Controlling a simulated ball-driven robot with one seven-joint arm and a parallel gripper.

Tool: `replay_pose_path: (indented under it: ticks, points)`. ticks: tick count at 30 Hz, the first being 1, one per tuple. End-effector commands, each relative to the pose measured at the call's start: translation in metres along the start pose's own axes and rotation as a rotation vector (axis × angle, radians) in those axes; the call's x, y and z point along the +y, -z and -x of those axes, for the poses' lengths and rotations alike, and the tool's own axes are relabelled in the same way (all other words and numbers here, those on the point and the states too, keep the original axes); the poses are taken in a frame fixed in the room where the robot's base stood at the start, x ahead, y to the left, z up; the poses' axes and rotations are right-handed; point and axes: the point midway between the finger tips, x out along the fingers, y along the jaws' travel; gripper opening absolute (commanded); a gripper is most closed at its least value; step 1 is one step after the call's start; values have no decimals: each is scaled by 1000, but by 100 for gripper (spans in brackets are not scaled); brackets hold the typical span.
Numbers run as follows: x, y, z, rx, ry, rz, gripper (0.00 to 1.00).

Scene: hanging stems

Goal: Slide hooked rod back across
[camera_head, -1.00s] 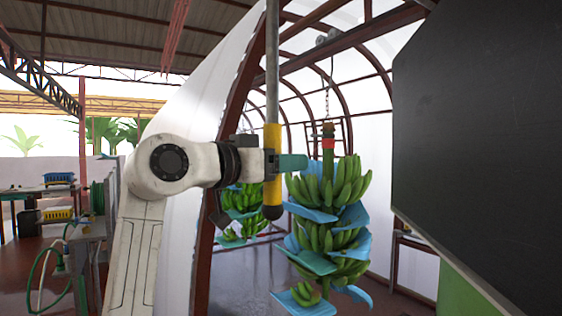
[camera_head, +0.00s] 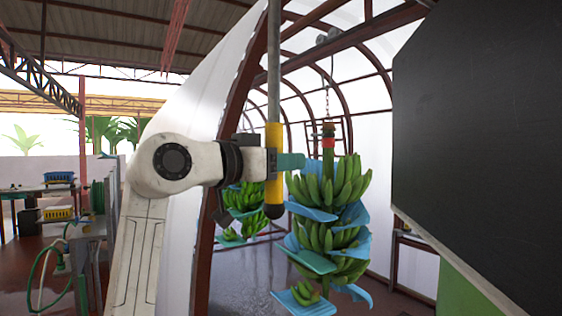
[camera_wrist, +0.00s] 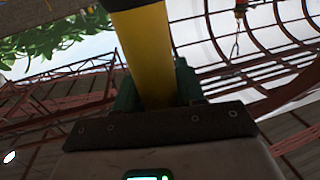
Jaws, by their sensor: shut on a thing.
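The rod (camera_head: 273,70) runs upright through the head view and its upper end is out of frame. Its lower part is a yellow sleeve (camera_head: 273,190) with a dark rounded tip. My gripper (camera_head: 285,162), with teal fingers, is shut around the yellow sleeve. In the wrist view the yellow sleeve (camera_wrist: 145,50) stands between the fingers, which are partly hidden behind a dark plate. A green banana bunch (camera_head: 325,235) with blue sheets hangs just right of the rod from a chain (camera_head: 330,90).
Another banana bunch (camera_head: 243,212) hangs farther back, behind the rod. A large dark panel (camera_head: 480,130) fills the right side. Arched red-brown frames (camera_head: 235,110) curve overhead. A bench with a yellow crate (camera_head: 58,213) and a green hose stands at left.

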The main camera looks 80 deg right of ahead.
Motion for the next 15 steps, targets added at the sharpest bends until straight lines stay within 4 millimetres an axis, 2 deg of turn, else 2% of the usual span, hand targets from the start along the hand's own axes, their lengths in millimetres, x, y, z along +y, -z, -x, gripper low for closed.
replay_pose_path:
  ticks: [9,12,15]
  points:
    - [17,2,-83,-1,-7,-1,0]
    - [21,2,-106,0,-5,-1,0]
    - [24,2,-121,2,-2,0,0]
